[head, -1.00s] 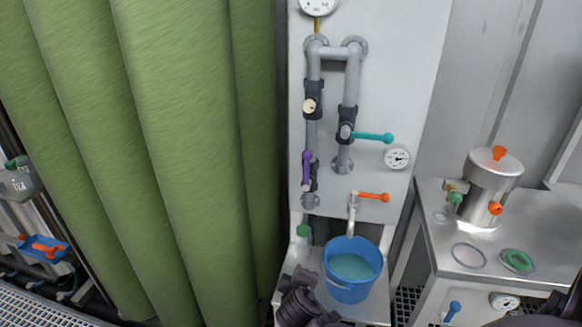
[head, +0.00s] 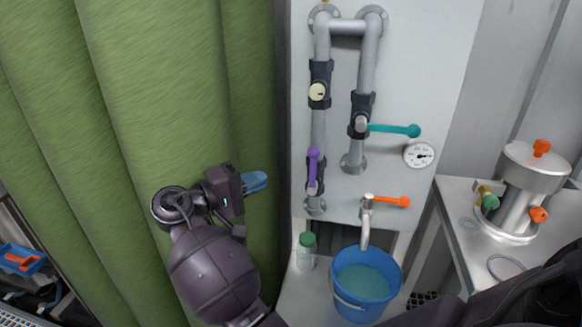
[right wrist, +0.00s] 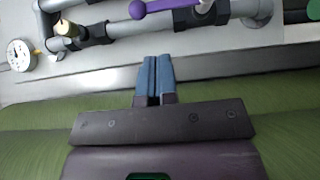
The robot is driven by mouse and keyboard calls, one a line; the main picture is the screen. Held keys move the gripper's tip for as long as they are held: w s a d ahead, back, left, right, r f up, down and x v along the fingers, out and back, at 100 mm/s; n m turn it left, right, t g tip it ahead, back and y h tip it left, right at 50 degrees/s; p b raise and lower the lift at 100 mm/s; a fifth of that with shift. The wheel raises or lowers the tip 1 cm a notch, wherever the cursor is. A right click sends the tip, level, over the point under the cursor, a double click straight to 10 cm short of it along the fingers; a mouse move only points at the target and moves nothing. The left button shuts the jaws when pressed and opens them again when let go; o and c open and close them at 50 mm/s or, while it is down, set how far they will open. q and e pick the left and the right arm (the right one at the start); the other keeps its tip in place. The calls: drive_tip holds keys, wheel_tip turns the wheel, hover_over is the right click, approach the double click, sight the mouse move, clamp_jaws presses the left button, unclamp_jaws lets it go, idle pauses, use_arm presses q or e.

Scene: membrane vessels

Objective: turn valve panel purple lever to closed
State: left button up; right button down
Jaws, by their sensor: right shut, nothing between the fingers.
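The purple lever (head: 314,168) is on the left vertical pipe of the valve panel (head: 430,80). It stands upright, in line with the pipe, with its round knob at the top. My right gripper (head: 262,182) is to the left of the lever, in front of the green curtain, with its blue fingers shut and empty, apart from the lever. In the right wrist view the shut fingers (right wrist: 155,62) point toward the panel, and the purple lever (right wrist: 170,6) shows at the top edge, lying along the pipe. My left gripper is not in view.
A teal lever (head: 395,129) and an orange tap lever (head: 390,201) point right. A blue bucket (head: 365,290) and a green-capped bottle (head: 306,252) stand below. The green curtain (head: 130,100) fills the left. A steel vessel (head: 518,205) stands on a bench at right.

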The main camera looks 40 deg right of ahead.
sight(313, 172)
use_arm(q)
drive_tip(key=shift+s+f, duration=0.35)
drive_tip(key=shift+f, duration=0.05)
use_arm(e)
drive_tip(key=d, duration=0.9)
drive_tip(key=shift+s+d, duration=0.4)
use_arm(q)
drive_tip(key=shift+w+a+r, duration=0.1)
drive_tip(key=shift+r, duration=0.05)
use_arm(e)
drive_tip(key=shift+d+r, duration=0.1)
